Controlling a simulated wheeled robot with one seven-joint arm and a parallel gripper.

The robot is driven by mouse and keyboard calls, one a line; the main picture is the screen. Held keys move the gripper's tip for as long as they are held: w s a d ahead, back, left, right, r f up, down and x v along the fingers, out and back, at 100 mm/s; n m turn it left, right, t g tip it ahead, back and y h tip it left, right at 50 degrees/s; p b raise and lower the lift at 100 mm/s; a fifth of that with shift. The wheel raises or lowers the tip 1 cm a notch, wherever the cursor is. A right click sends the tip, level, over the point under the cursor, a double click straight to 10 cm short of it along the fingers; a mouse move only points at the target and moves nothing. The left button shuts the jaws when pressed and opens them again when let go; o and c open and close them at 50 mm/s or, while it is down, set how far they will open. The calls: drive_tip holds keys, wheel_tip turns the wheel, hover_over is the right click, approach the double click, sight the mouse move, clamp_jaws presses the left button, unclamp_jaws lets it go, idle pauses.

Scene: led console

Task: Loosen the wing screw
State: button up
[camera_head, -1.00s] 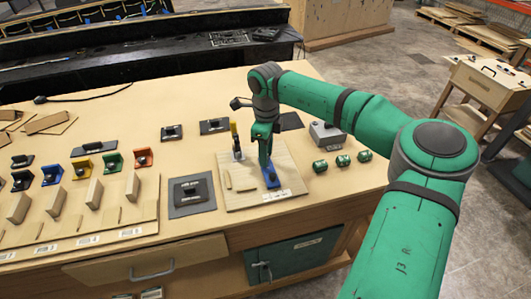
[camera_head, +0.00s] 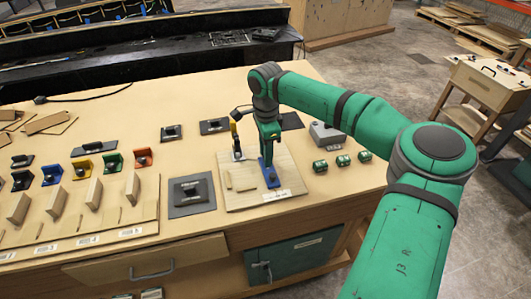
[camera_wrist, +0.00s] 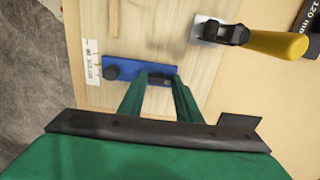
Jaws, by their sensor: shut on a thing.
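A blue bar (camera_wrist: 130,70) lies on the light wooden board, with a round dark knob (camera_wrist: 112,72) at its left end in the wrist view. A small dark piece at its other end, which looks like the wing screw (camera_wrist: 159,81), sits between my green fingers. My gripper (camera_wrist: 159,79) is shut on it, pointing down, and the fingers partly hide it. In the head view the blue bar (camera_head: 271,177) stands out below my gripper (camera_head: 267,158), and the screw itself is hidden there.
A clamp with a yellow handle (camera_wrist: 277,43) stands on the wooden board (camera_head: 240,198) close beside my gripper. Several green cylinders (camera_head: 320,166) and a grey block (camera_head: 327,135) lie to the right. A dark plate (camera_head: 190,193) lies left of the board.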

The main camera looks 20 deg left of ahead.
drive_tip(key=shift+s+d+f, duration=0.1)
drive_tip(key=shift+f, duration=0.1)
drive_tip(key=o, duration=1.1)
drive_tip(key=shift+r, duration=0.1)
drive_tip(key=shift+r, duration=0.55)
wheel_tip(320, 180, up, 10)
drive_tip(key=shift+f, duration=0.15)
